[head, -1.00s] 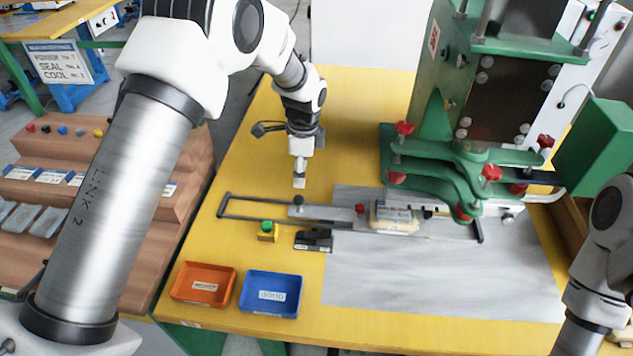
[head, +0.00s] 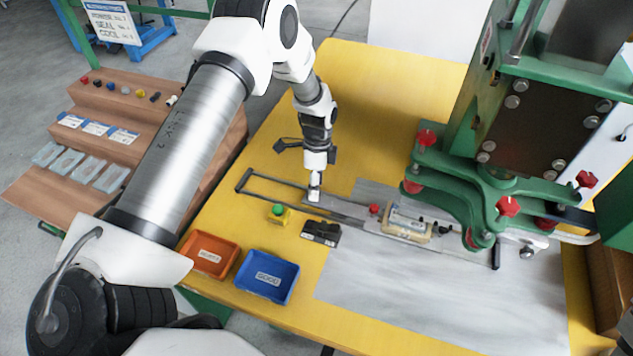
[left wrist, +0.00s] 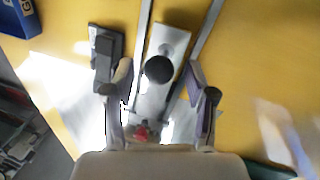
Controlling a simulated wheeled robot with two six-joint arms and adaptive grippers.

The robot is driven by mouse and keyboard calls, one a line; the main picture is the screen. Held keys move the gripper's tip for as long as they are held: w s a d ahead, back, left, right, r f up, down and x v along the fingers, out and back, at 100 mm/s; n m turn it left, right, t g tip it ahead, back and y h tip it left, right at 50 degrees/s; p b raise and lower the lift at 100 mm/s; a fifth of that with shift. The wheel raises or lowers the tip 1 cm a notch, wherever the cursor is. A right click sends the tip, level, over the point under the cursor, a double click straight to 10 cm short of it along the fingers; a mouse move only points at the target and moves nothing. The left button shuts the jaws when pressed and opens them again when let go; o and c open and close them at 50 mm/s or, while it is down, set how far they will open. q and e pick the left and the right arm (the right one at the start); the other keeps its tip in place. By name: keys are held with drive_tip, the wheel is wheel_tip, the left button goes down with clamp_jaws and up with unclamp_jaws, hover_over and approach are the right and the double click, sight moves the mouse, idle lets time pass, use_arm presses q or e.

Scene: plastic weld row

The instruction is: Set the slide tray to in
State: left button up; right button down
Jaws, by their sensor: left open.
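The slide tray (head: 345,209) is a grey metal plate on a rail frame (head: 268,200) that runs from the left of the table toward the green press. It carries a clear and cream part (head: 408,225) and a red knob (head: 374,209). My left gripper (head: 314,193) points down over the tray's left end and hides its black knob in the head view. In the left wrist view the black knob (left wrist: 159,69) lies between the open fingers (left wrist: 158,76), with a gap on both sides. Whether the fingertips are level with the knob I cannot tell. My right gripper is not in view.
The green press (head: 470,190) with red knobs stands at the right. A green button on a yellow box (head: 279,214) and a black block (head: 321,232) sit just in front of the rails. An orange bin (head: 209,254) and a blue bin (head: 267,276) stand at the front left.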

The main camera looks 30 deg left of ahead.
use_arm(q)
drive_tip(key=shift+s, duration=0.15)
clamp_jaws()
drive_tip(key=b, duration=0.3)
hover_over(363, 212)
drive_tip(key=shift+a, duration=0.25)
unclamp_jaws()
drive_tip(key=shift+d, duration=0.25)
drive_tip(key=shift+r, duration=0.15)
